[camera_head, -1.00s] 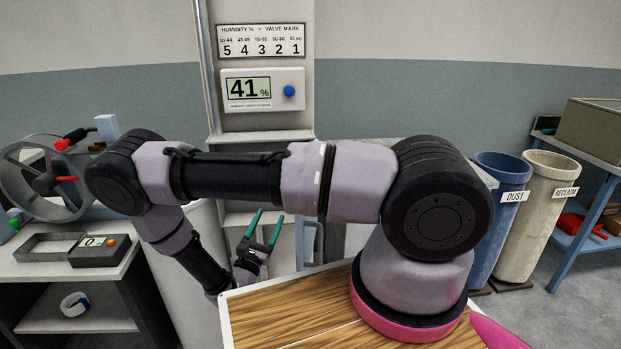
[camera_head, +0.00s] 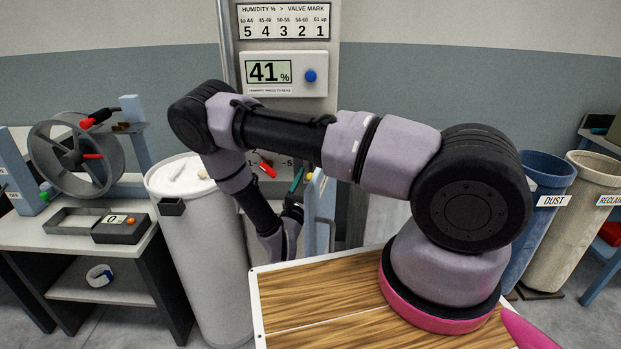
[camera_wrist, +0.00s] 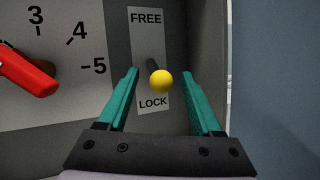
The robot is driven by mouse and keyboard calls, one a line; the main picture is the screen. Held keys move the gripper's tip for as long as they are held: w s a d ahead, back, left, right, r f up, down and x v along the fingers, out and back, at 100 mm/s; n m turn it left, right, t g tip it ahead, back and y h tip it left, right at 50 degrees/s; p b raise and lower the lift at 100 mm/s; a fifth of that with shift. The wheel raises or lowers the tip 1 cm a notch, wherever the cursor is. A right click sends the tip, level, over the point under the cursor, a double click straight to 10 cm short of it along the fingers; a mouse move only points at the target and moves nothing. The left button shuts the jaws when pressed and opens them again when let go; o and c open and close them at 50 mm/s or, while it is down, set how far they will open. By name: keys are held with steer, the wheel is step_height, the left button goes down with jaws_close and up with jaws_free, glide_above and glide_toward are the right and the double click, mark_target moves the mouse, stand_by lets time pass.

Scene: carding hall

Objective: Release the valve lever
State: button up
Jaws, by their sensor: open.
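In the wrist view a small lock lever with a yellow ball knob (camera_wrist: 161,82) stands out from a plate (camera_wrist: 148,40) marked FREE above and LOCK below. Its knob appears nearer the LOCK end. My gripper (camera_wrist: 160,74) is open, with one green finger on each side of the knob and gaps showing on both sides. A red valve lever (camera_wrist: 27,72) is at the left, beside a dial with marks 3, 4 and 5. It also shows in the head view (camera_head: 267,168). My arm hides much of the valve panel there.
A meter (camera_head: 283,73) reads 41% under a humidity chart (camera_head: 283,22) that pairs the lowest band with mark 5. A white drum (camera_head: 205,260) stands left of my gripper. A bench (camera_head: 50,240) with a wheel is farther left. Dust (camera_head: 548,180) and reclaim (camera_head: 597,185) bins stand right.

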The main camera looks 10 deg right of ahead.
steer(key=shift+w+d+r, duration=0.1)
steer(key=shift+w+d, duration=0.05)
steer(key=shift+w, duration=0.05)
jaws_close()
